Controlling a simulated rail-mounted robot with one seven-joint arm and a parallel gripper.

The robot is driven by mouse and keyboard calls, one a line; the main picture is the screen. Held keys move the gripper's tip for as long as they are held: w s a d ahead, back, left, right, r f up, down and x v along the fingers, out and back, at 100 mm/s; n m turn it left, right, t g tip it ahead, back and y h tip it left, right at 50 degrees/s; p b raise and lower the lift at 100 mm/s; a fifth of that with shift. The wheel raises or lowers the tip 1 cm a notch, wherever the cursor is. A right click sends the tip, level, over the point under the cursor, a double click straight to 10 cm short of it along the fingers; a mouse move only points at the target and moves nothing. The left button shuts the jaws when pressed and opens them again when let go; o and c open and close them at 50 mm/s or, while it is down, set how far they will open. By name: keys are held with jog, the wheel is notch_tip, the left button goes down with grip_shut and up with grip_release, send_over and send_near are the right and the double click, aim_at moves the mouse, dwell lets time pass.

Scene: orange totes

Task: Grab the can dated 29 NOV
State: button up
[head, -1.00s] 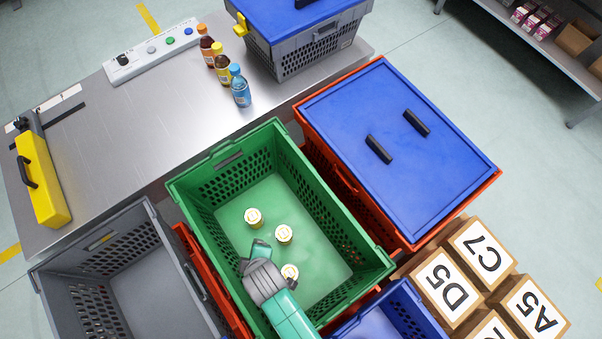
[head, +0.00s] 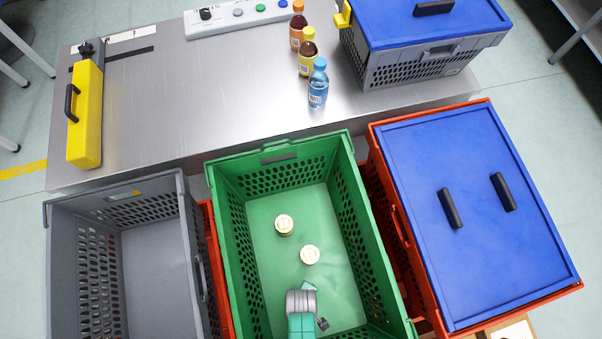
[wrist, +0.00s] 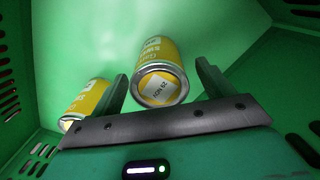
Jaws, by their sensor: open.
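Two yellow cans with pale lids stand in the green tote (head: 350,205) in the head view: a far can (head: 284,225) and a nearer can (head: 309,255). My gripper (head: 310,300) is inside the tote, in front of the nearer can. In the wrist view my open gripper (wrist: 162,72) has one finger on each side of a yellow can (wrist: 160,52). Its end label (wrist: 158,86) appears upside down and reads 29 NOV. I cannot tell which head-view can is the dated one.
A grey empty tote (head: 62,215) stands left of the green one, and a blue-lidded red tote (head: 440,325) stands right. Behind is a metal table (head: 190,100) with bottles (head: 318,85) and a yellow case (head: 85,115). The green tote's walls surround my gripper.

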jog(key=shift+w+f, duration=0.1)
jog(key=shift+f, duration=0.65)
jog(key=c, duration=1.3)
notch_tip(320, 180, up, 10)
jog(key=p, duration=0.4)
